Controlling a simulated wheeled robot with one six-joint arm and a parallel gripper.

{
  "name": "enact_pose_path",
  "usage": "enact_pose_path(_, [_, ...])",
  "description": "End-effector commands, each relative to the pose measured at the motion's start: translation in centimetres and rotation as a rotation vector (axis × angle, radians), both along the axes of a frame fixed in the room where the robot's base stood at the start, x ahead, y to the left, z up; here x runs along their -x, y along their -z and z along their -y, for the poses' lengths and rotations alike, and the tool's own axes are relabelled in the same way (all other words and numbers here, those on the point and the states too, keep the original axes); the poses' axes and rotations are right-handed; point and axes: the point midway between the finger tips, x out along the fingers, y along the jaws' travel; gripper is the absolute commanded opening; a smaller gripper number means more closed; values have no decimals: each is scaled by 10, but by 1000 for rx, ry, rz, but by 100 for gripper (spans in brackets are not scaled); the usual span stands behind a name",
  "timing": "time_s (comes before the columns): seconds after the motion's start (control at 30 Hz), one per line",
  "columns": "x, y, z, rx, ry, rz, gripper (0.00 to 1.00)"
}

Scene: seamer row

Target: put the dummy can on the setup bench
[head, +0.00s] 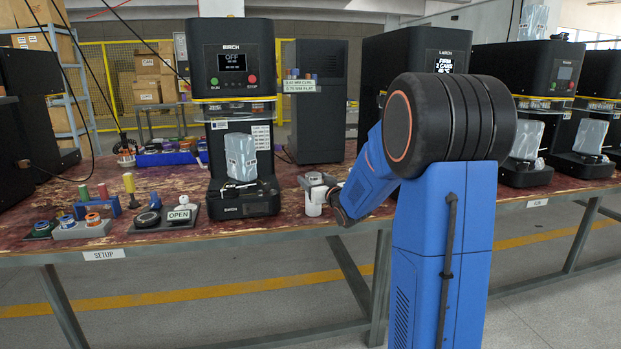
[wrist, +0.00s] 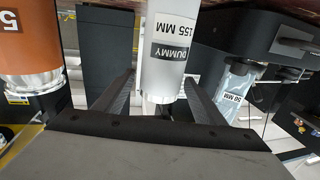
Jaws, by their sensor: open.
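The dummy can (wrist: 168,60) is a white cylinder labelled "DUMMY" and "155 MM". In the wrist view it lies between the two fingers of my open gripper (wrist: 160,95). In the head view a white can (head: 313,208) appears upright at the front edge of the bench, right of the BIRCH machine, with my gripper (head: 318,184) around its upper part. I cannot tell whether the fingers touch it. The setup bench (head: 160,245) has a worn red-brown top and a "SETUP" label on its front edge.
The BIRCH machine (head: 238,110) stands just left of the can. Small parts, coloured pegs and an "OPEN" sign (head: 180,214) sit on the bench's left part. Another machine (head: 418,60) stands behind my arm. An orange cylinder marked 5 (wrist: 30,45) is beside the gripper in the wrist view.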

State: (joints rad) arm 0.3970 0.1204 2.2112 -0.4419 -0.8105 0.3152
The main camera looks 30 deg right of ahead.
Motion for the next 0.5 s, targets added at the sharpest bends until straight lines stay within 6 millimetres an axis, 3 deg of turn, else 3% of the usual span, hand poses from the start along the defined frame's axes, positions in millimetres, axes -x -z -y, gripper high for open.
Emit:
enact_pose_path(0.2, [43,0,-3,1,1,0,64])
enact_pose_path(0.5, [72,0,-6,0,1,1,64])
